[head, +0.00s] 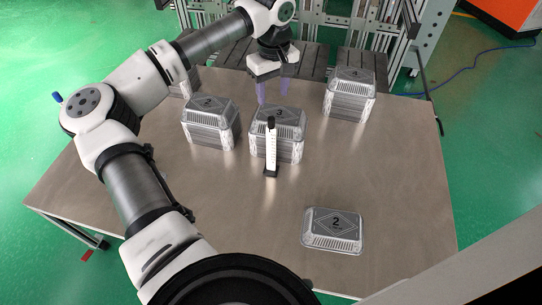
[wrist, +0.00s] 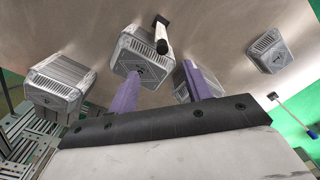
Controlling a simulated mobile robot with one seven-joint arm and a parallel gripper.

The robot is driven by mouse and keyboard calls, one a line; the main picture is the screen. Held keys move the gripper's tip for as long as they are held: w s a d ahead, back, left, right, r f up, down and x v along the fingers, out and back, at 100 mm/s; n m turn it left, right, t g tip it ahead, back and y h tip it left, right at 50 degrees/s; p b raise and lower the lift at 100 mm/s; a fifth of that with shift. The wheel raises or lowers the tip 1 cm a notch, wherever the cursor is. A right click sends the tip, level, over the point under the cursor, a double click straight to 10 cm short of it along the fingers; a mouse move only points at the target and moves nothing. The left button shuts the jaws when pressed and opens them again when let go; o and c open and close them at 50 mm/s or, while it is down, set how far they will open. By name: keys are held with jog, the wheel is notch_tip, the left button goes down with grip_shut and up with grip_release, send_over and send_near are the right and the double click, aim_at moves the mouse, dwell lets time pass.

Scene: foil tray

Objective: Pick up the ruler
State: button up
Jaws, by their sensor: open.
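A narrow white piece with black ends, which I take to be the ruler (head: 271,150), shows in the head view in front of the middle foil tray stack (head: 287,149). Its lower black end is on the table and its upper end overlaps the stack's top in the picture. I cannot tell whether it leans on the stack. It also shows in the wrist view (wrist: 161,37), beyond the fingertips. My gripper (head: 273,95) has two purple fingers spread apart with nothing between them. It hangs above and behind the middle stack; its fingers also show in the wrist view (wrist: 154,72).
Other tray stacks stand at the left (head: 210,123) and back right (head: 349,96); one more is partly hidden behind my arm. A low tray marked 2 (head: 333,230) lies at the front right.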

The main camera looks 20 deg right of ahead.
aim_at(271, 118)
notch_tip(271, 118, down, 6)
jog(key=shift+s+f+p, duration=0.1)
jog(key=shift+f+p, duration=0.15)
jog(key=shift+p, duration=0.2)
jog(key=shift+a+f+p, duration=0.15)
jog(key=shift+f+p, duration=0.4)
jog(key=shift+f, duration=0.8)
jog(key=shift+a+f+p, duration=0.1)
jog(key=shift+f+p, duration=0.4)
jog(key=shift+f, duration=0.85)
jog(key=shift+c, duration=0.2)
grip_shut()
